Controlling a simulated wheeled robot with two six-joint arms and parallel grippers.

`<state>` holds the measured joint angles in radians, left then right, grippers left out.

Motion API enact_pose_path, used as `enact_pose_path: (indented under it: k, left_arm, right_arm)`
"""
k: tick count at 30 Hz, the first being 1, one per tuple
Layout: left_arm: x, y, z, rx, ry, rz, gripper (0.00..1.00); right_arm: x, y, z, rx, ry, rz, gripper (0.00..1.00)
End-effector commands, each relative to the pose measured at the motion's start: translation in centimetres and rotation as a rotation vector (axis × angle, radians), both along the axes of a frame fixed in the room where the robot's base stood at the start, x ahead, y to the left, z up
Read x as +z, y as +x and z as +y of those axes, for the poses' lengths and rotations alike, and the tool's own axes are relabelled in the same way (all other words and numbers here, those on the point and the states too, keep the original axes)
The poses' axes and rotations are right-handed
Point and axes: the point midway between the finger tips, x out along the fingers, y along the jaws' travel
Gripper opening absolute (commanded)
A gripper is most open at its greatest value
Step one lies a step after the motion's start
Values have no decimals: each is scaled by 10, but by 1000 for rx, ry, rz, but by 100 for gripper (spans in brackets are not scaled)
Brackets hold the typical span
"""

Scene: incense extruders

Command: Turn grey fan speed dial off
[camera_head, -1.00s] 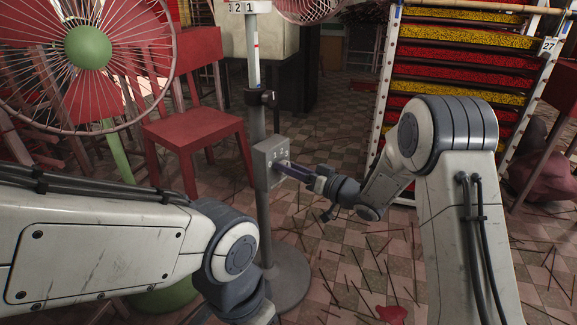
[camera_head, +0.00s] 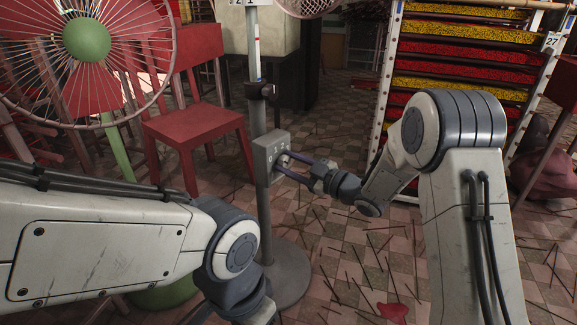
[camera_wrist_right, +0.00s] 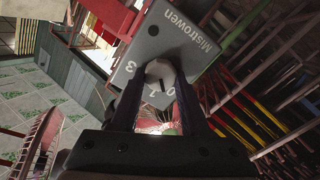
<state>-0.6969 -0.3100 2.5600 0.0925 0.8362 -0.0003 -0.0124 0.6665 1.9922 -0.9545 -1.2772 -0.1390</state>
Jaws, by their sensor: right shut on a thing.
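My right gripper (camera_head: 284,164) reaches the box from the right and is shut on the dial. The dial's tip is partly hidden by the fingers. My left arm (camera_head: 100,245) crosses the lower left, and its gripper is out of view.
A red-bladed fan (camera_head: 88,40) with a green hub stands at left, near a red chair (camera_head: 190,125). The pole has a round grey base (camera_head: 290,275). A rack of red and yellow incense (camera_head: 460,70) stands at right. Loose sticks litter the tiled floor (camera_head: 350,265).

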Motion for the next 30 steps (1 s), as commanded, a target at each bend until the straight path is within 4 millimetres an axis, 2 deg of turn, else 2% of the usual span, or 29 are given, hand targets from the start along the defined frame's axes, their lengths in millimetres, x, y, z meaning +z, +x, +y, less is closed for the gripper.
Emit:
enact_pose_path:
  k: [12,29,30]
  left_arm:
    - [-11,0,0,0,0,0,59]
    - [-12,0,0,0,0,0,59]
    - [-12,0,0,0,0,0,59]
  right_arm:
    - [-3,0,-2,-6,-120,-148,0]
    - [-2,1,-2,-8,-140,-171,0]
    - [-2,1,-2,-8,-139,-171,57]
